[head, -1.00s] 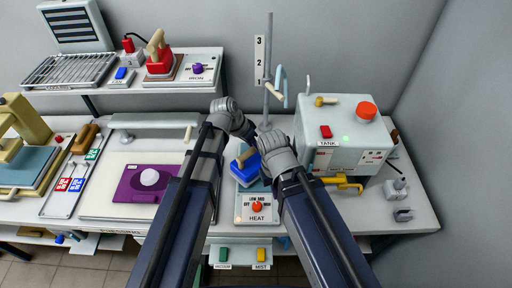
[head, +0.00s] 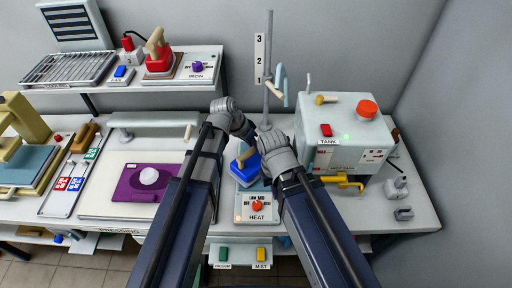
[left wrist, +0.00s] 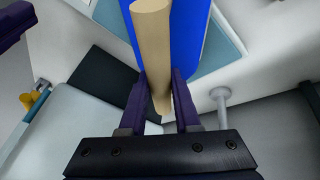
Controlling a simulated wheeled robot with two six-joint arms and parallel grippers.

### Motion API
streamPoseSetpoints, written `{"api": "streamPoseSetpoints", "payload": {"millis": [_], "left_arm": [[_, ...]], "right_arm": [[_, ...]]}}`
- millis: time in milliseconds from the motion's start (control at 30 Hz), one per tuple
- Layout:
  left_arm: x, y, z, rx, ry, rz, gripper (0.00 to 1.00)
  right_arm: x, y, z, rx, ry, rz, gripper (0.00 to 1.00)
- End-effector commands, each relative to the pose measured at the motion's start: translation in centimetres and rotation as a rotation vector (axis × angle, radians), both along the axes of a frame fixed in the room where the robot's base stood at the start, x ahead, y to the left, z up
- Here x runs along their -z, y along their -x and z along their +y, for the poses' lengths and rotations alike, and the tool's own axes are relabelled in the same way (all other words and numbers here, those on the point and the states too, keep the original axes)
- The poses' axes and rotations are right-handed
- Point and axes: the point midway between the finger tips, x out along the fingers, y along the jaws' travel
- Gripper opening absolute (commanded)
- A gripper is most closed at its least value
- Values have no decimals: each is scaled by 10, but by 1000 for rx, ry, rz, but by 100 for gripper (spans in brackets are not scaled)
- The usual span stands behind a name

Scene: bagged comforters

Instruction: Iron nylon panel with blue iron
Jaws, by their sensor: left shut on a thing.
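The blue iron (head: 246,172) with a wooden handle (head: 242,157) sits on its light-blue rest behind the HEAT panel. In the left wrist view, the purple fingers of my left gripper (left wrist: 164,82) are shut on the wooden handle (left wrist: 154,40), with the blue iron body (left wrist: 188,40) beyond. My left gripper's fingers are mostly hidden in the head view. My right gripper (head: 265,130) is just right of the iron; its jaws are not clear.
The TANK box (head: 362,145) stands right of the iron, near an upright post (head: 268,65). The HEAT panel (head: 250,217) has an orange knob. A red iron (head: 159,61) sits on the upper shelf. A tray of tags (head: 68,184) lies left of the board.

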Motion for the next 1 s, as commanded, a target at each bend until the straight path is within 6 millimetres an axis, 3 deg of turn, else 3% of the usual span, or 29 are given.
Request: {"api": "streamPoseSetpoints", "payload": {"millis": [333, 367, 400, 633, 833, 1000], "left_arm": [[4, 0, 0, 0, 2, -1, 0], [4, 0, 0, 0, 2, -1, 33], [4, 0, 0, 0, 2, -1, 38], [4, 0, 0, 0, 1, -1, 64], [4, 0, 0, 0, 0, 0, 66], [4, 0, 0, 0, -1, 0, 85]], "right_arm": [[5, 0, 0, 0, 0, 0, 0], [4, 0, 0, 0, 0, 0, 0], [4, 0, 0, 0, 0, 0, 0], [4, 0, 0, 0, 0, 0, 0], [4, 0, 0, 0, 0, 0, 0], [4, 0, 0, 0, 0, 0, 0]]}}
